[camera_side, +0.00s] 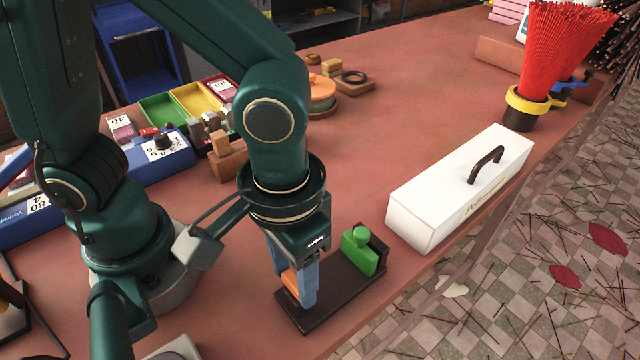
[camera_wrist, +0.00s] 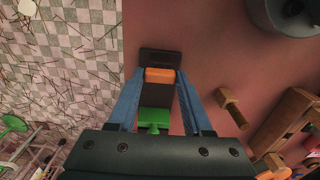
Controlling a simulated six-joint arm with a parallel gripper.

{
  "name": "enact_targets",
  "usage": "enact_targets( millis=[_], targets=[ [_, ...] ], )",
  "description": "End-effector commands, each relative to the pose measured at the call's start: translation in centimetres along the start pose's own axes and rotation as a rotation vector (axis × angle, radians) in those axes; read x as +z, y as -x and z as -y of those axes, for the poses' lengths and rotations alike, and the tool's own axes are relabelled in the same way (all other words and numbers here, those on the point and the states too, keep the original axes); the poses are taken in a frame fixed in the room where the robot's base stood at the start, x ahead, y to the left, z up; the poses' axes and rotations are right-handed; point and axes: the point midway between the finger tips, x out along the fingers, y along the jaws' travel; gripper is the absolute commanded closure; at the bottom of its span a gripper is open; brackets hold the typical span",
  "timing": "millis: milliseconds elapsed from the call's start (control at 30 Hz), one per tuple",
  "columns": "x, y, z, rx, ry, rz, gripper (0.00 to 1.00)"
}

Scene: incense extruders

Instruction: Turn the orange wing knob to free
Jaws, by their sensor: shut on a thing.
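The orange wing knob (camera_side: 290,281) sits at the near end of a dark base plate (camera_side: 340,291). It also shows in the wrist view (camera_wrist: 159,75) as a short orange bar. My gripper (camera_side: 296,287) points down with its blue fingers on either side of the knob, shut on it; the fingertips (camera_wrist: 159,77) flank its two ends in the wrist view. The fingers partly hide the knob in the side view. A green block with a rounded knob (camera_side: 360,250) stands at the plate's other end, and shows near my gripper body in the wrist view (camera_wrist: 154,118).
A white box with a dark handle (camera_side: 455,185) stands right of the plate near the table edge. Red incense sticks (camera_side: 555,45) stand in a yellow-collared holder behind it. Coloured trays (camera_side: 180,105) lie to the left. The middle of the table is clear.

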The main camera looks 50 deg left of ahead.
Motion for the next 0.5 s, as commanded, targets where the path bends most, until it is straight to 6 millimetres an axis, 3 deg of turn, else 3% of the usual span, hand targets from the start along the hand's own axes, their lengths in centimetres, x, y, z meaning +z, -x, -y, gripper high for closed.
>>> enact_targets(
  millis=[33, 67, 100, 133, 500],
  targets=[
    [-0.05, 0.07, -0.02, 0.002, 0.004, -0.001, 1.00],
    [-0.05, 0.07, -0.02, 0.002, 0.004, -0.001, 0.42],
    [-0.05, 0.07, -0.02, 0.002, 0.003, -0.001, 0.27],
    [-0.05, 0.06, -0.02, 0.002, 0.003, -0.001, 0.20],
    [-0.06, 0.39, -0.05, 0.002, 0.001, -0.002, 0.20]
  ],
)
